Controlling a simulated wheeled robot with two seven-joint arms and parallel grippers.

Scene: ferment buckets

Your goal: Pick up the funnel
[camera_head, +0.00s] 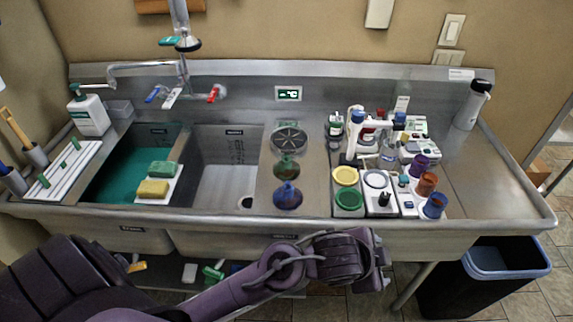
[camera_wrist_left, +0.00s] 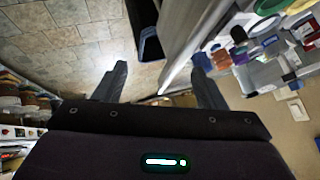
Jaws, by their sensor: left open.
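Two translucent funnel-like pieces stand on the steel divider between the sink basin and the right-hand items: a green one (camera_head: 286,167) and a blue-purple one (camera_head: 287,195). I cannot tell for sure which is the funnel. My left arm reaches across the front of the sink, and its gripper end (camera_head: 380,268) is in front of and below the sink's front edge, apart from both pieces. In the left wrist view my left gripper (camera_wrist_left: 160,63) is open, with nothing between its fingers. My right gripper is not in view.
A round strainer (camera_head: 289,138) lies behind the funnel-like pieces. Lids, bottles and purple, orange and blue cups (camera_head: 427,183) crowd the counter to their right. The sink's front rim (camera_head: 500,226) is a raised edge. A dark bin (camera_head: 480,285) stands below right.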

